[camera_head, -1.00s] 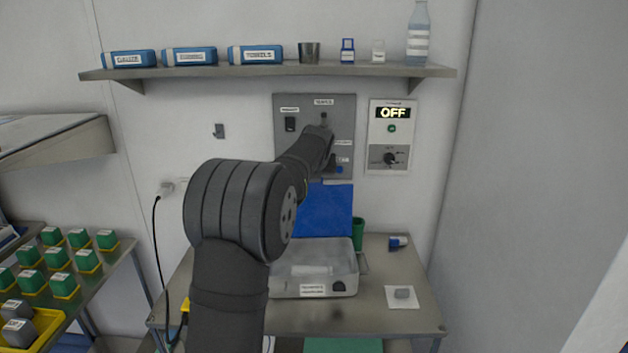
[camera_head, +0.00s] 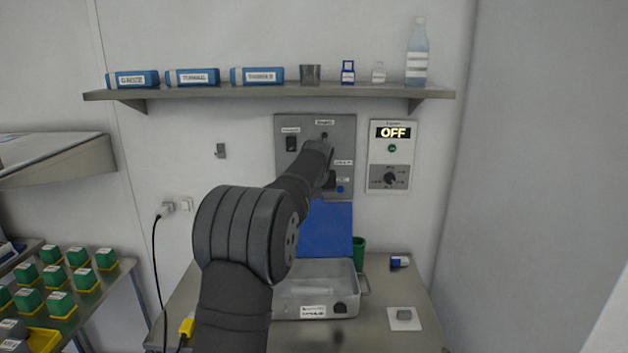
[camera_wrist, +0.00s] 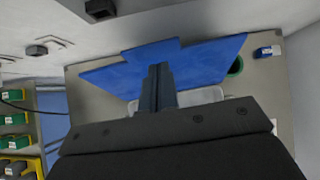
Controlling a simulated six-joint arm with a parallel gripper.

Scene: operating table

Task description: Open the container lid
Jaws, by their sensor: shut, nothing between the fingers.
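The container is an open-topped metal box (camera_head: 315,295) with a white label on its front, on the table. Its blue lid (camera_head: 328,229) stands raised at the back of the box, close to upright. In the wrist view the lid (camera_wrist: 212,62) spreads wide behind my gripper (camera_wrist: 160,68), with part of the pale box (camera_wrist: 205,95) below it. My gripper is shut and empty, in front of the lid in that view; I cannot tell whether it touches it. In the head view my arm reaches above the box toward the wall and hides the fingers.
A grey wall panel (camera_head: 291,172) and a display reading OFF (camera_head: 392,132) are above the table. A green cup (camera_head: 359,251) stands beside the lid. A shelf (camera_head: 230,93) runs overhead.

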